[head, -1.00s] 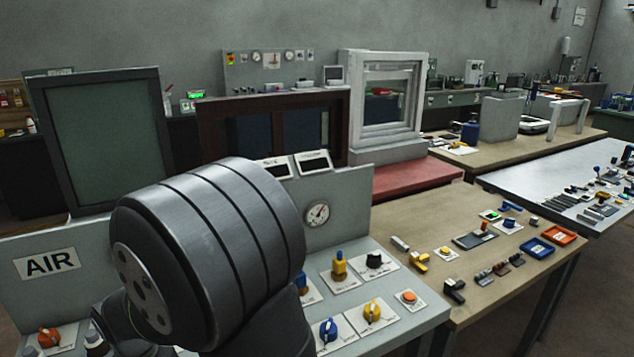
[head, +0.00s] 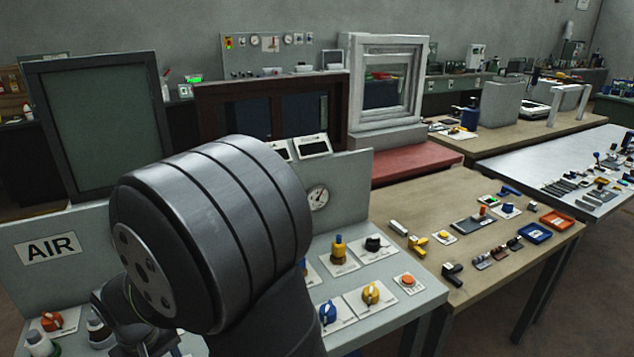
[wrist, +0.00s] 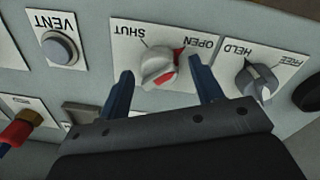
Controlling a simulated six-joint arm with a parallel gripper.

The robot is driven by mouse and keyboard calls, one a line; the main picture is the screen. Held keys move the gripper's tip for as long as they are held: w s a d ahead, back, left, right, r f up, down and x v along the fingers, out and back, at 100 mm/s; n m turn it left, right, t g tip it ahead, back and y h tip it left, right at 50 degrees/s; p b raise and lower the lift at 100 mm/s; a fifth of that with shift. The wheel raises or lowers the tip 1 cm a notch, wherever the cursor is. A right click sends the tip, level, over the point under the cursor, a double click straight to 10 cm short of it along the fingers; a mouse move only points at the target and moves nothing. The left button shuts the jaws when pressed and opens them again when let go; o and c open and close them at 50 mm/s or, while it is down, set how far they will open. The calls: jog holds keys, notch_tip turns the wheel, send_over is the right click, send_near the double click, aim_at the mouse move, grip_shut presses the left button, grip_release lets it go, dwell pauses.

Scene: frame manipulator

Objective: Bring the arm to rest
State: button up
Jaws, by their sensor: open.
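In the wrist view my gripper (wrist: 160,92) is open, its two blue fingers standing apart on either side of a white knob with a red pointer (wrist: 160,66) on a SHUT/OPEN plate. Nothing is seen held; I cannot tell whether a finger touches the knob. In the head view my large grey arm link fills the lower left, and my gripper is not seen there.
In the wrist view a VENT button (wrist: 58,48) is to the left and a HELD/FREE knob (wrist: 257,80) to the right. In the head view the AIR panel (head: 100,225), yellow knob (head: 371,294) and orange button (head: 408,280) are near my arm.

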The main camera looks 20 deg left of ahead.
jog(key=n, duration=0.7)
dwell(0.4)
dwell(0.3)
jog(key=m, duration=0.4)
jog(key=shift+m, duration=0.4)
jog(key=m, duration=0.5)
dwell(0.5)
